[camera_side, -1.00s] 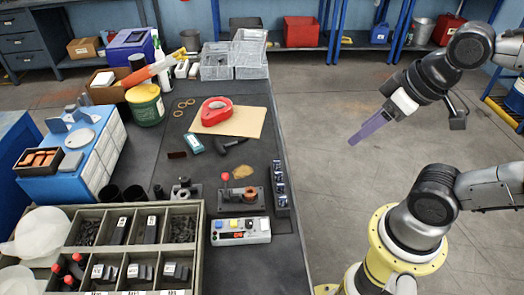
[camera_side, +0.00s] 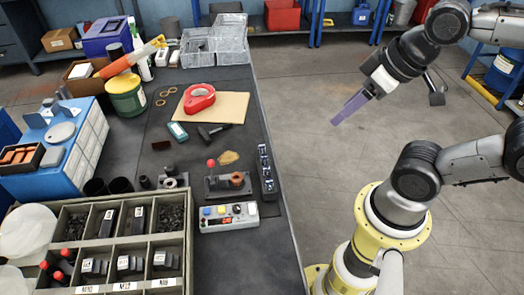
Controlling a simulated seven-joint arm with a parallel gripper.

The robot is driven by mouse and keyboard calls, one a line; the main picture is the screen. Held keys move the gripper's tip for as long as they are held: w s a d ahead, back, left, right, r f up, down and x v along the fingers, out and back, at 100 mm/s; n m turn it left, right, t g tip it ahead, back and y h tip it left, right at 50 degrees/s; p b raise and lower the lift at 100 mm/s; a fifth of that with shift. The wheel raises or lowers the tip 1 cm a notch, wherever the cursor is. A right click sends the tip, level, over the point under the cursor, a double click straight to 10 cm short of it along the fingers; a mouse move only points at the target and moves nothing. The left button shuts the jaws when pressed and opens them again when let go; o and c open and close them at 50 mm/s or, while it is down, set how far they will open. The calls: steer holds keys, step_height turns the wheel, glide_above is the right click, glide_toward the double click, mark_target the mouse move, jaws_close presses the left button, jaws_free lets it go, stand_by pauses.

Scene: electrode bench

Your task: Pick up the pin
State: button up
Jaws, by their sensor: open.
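My gripper (camera_side: 338,121), with long purple fingers, hangs in the air over the floor to the right of the bench. It is open and nothing shows between its fingers. It points down and left toward the bench, well apart from everything on it. No single pin can be made out for sure. A narrow dark rack (camera_side: 266,172) near the bench's right edge holds several small shiny upright pieces, which may be pins. To its left is a dark fixture (camera_side: 214,188) with a red-knobbed lever and a copper-coloured ring.
A control box (camera_side: 229,217) with coloured buttons lies in front of the fixture. A compartment tray (camera_side: 186,245) fills the front left. The bench's front right is clear.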

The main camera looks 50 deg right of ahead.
steer(key=w+r+m, duration=0.4)
steer(key=w+m, duration=0.2)
steer(key=m, duration=0.1)
steer(key=m+g, duration=0.6)
steer(key=m, duration=0.2)
glide_above(262, 145)
steer(key=f, duration=2.4)
steer(key=shift+w+a+f, duration=0.15)
steer(key=shift+w+a, duration=0.05)
steer(key=shift+a, duration=0.05)
steer(key=shift+s+d+f, duration=0.1)
steer(key=shift+f, duration=1.4)
steer(key=shift+s+d+f, duration=0.1)
steer(key=shift+f, duration=1.35)
jaws_close()
